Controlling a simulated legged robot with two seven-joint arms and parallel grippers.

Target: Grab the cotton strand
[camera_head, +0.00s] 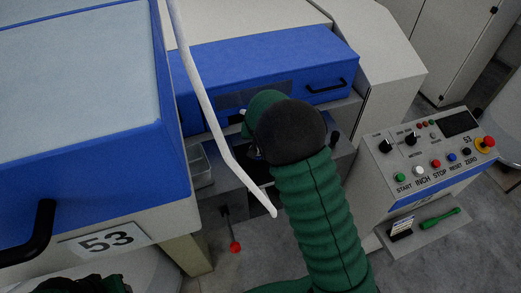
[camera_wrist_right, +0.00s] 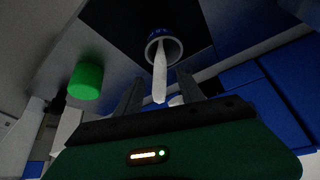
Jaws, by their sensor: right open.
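In the right wrist view, a white cotton strand (camera_wrist_right: 160,76) comes out of a round white-and-blue ring and shows between my right gripper's fingers. My right gripper (camera_wrist_right: 158,88) is open, with one dark finger on each side of the strand; I cannot tell if either touches it. In the head view, my green right arm reaches the machine front and its dark wrist hides most of the gripper (camera_head: 248,122). Part of my left arm seems to show at the bottom left.
A blue machine cover (camera_head: 260,65) with a black handle is behind the wrist. A large blue-sided box (camera_head: 90,150) marked 53 stands at the left. A control panel (camera_head: 435,150) with several buttons is at the right. A green cylinder (camera_wrist_right: 87,80) is left of the fingers.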

